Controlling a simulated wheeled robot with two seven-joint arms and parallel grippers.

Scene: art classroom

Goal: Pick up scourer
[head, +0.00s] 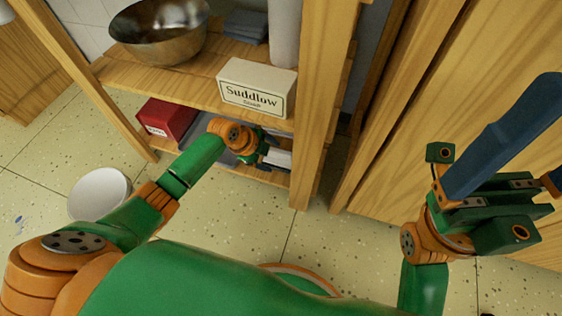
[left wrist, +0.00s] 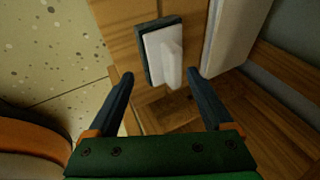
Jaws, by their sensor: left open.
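A flat white piece with a dark edge and a raised white ridge, which looks like the scourer (left wrist: 155,52), lies on the wooden shelf in the left wrist view. In the head view a white piece (head: 278,159) shows on the lower shelf beside my left gripper (head: 272,151), partly hidden by it. My left gripper is open and empty; in the left wrist view its two fingers (left wrist: 160,76) point toward the white piece, one to either side of its near end, apart from it. My right gripper (head: 530,150) is raised at the right, its fingers apart, partly cut off by the frame.
The wooden shelf unit (head: 305,120) has an upright post right of my left gripper. Above are a white "Suddlow" box (head: 257,88), a metal bowl (head: 160,32) and folded grey cloths (head: 246,26). A red box (head: 166,119) stands on the lower shelf. A white bowl (head: 99,193) is at left.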

